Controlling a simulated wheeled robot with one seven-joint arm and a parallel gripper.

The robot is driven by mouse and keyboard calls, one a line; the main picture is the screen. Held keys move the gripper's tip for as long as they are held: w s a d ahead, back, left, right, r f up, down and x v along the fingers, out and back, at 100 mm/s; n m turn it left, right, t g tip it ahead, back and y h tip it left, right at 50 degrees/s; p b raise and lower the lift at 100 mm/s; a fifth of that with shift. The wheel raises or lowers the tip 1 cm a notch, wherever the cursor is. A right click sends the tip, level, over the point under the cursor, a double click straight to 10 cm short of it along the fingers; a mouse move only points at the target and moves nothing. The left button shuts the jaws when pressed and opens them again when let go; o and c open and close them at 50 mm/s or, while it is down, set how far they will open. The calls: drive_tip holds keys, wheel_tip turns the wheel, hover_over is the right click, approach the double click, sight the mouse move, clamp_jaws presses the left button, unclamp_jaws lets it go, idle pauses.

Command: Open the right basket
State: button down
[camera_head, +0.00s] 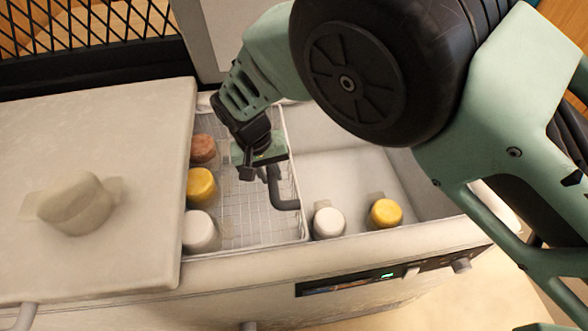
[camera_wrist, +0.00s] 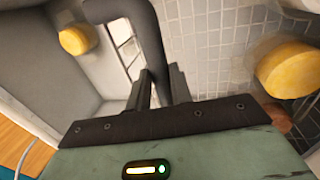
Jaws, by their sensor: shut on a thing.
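A wire basket (camera_head: 250,222) sits inside the open white chest, with its right side near the middle of the opening. A dark bent handle (camera_head: 284,204) stands at the basket's right side. My gripper (camera_head: 262,170) reaches down into the chest and is shut on this handle. In the wrist view the handle (camera_wrist: 150,45) runs down between the two dark fingers of my gripper (camera_wrist: 158,88). The basket's far part is partly hidden by my arm, and its left part runs up to the chest's lid.
A brown-topped jar (camera_head: 203,149), a yellow-topped jar (camera_head: 201,187) and a white-topped jar (camera_head: 201,231) stand at the basket's left. A white jar (camera_head: 328,222) and a yellow jar (camera_head: 386,213) stand in the open space right of the basket. A pale lid (camera_head: 120,150) covers the left.

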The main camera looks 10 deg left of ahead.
drive_tip(key=shift+s+a, duration=0.2)
drive_tip(key=shift+a, duration=0.35)
drive_tip(key=shift+s+a, duration=0.2)
drive_tip(key=shift+a, duration=0.3)
drive_tip(key=c, duration=1.3)
unclamp_jaws()
drive_tip(key=shift+o, duration=0.2)
drive_tip(key=shift+r, duration=0.15)
drive_tip(key=s+a+r+b, duration=0.1)
drive_tip(key=a+r, duration=0.2)
drive_tip(key=r, duration=1.4)
drive_tip(key=shift+b, duration=0.35)
drive_tip(key=shift+s+f, duration=0.1)
